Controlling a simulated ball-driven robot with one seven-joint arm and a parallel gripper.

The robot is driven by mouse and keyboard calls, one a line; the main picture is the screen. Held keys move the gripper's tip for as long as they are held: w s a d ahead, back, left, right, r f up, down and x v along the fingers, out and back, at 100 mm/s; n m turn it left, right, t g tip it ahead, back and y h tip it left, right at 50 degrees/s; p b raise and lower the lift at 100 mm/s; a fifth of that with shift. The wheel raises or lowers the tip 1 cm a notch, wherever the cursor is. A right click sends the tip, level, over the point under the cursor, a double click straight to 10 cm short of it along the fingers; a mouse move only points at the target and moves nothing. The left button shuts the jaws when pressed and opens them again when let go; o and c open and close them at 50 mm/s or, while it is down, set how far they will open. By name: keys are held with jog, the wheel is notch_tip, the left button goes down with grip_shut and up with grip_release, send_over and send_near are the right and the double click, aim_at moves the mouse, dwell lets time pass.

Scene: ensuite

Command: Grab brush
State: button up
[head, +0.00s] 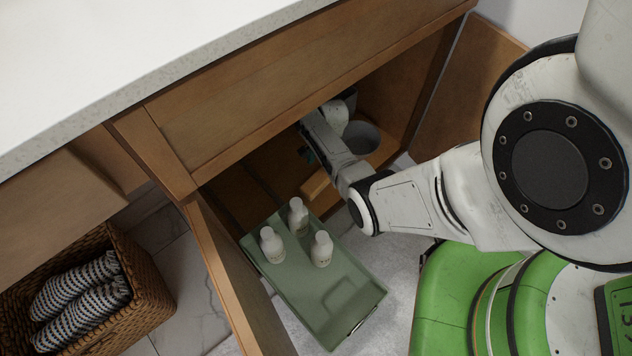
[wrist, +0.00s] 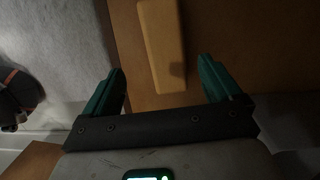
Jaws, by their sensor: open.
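A tan, bar-shaped block (wrist: 162,45) lies on a brown wooden surface in the wrist view; it may be the brush, but no bristles show. What looks like the same bar (head: 317,184) is at the cabinet opening in the head view. My gripper (wrist: 162,72) is open, with one teal finger on each side of the bar's near end and a gap on both sides. I cannot tell its height above the bar. In the head view my gripper (head: 308,156) reaches inside the cabinet, mostly hidden by my arm.
A grey round container (head: 362,138) is inside. The open door (head: 235,285) and counter (head: 120,70) border the reach. A wicker basket (head: 150,300) holds rolled towels.

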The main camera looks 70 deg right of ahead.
aim_at(319, 177)
jog(key=f, duration=0.1)
jog(key=f+b, duration=0.1)
jog(key=f, duration=0.1)
jog(key=shift+w+a+f, duration=0.15)
jog(key=shift+w+f, duration=0.05)
jog(key=f+b, duration=0.4)
jog(key=f, duration=0.1)
jog(key=shift+w+b, duration=0.3)
jog(key=shift+b, duration=0.05)
jog(key=shift+c, duration=0.3)
jog(key=c, duration=1.1)
